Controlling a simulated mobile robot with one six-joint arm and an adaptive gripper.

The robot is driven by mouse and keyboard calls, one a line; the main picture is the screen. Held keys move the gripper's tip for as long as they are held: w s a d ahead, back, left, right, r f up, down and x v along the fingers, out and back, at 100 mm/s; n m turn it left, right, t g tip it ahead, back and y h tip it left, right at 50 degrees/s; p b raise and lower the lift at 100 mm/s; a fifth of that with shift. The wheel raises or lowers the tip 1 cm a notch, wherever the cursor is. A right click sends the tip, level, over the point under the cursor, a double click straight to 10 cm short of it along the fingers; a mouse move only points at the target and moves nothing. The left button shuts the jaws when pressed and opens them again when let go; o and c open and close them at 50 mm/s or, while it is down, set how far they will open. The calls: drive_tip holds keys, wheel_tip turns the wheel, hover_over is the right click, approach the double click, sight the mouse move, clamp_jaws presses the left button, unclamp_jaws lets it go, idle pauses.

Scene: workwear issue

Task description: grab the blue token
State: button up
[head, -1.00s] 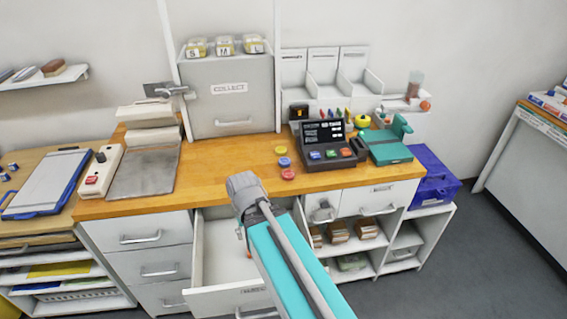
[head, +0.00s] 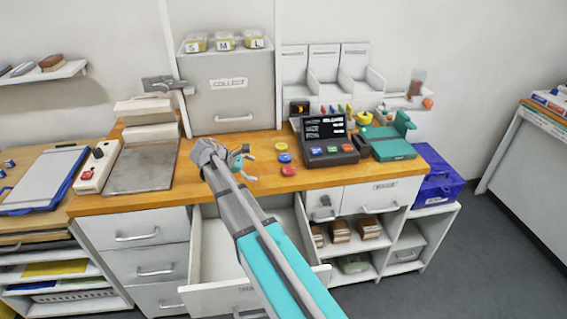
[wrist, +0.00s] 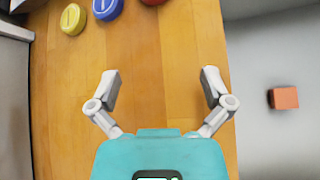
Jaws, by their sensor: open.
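The blue token (head: 284,158) lies flat on the wooden counter, between a yellow token (head: 281,147) and a red token (head: 289,171). My gripper (head: 250,163) is open and empty, left of the tokens in the head view. In the wrist view, the blue token (wrist: 107,8) is cut by the top edge, beyond the spread fingers of my gripper (wrist: 161,84). The yellow token (wrist: 73,19) is to its left and the red token (wrist: 153,2) to its right. Bare wood shows between the fingers.
A till-like terminal (head: 328,152) stands right of the tokens. A grey plate (head: 142,167) lies to the left and the COLLECT cabinet (head: 232,105) stands behind. An open drawer (head: 218,245) is below; a brown-orange block (wrist: 284,98) shows beyond the counter edge.

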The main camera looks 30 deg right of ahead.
drive_tip(key=w+n+h, duration=0.1)
drive_tip(key=w+r, duration=0.1)
drive_tip(key=w, duration=0.1)
drive_tip(key=w+r+n+h, duration=0.1)
drive_tip(key=w, duration=0.1)
drive_tip(key=shift+d+r+n+h+b, duration=0.1)
drive_tip(key=shift+n+h+b, duration=0.2)
drive_tip(key=shift+b, duration=0.05)
drive_tip(key=shift+w+r+n, duration=0.3)
drive_tip(key=shift+r, duration=0.05)
drive_tip(key=shift+d+f, duration=0.1)
drive_tip(key=shift+d, duration=0.05)
drive_tip(key=b, duration=0.3)
approach(285, 158)
drive_tip(key=shift+w+d+f, duration=0.25)
drive_tip(key=shift+d+f, duration=0.3)
drive_tip(key=shift+d, duration=0.35)
drive_tip(key=shift+d+f, duration=0.15)
drive_tip(key=shift+d, duration=0.45)
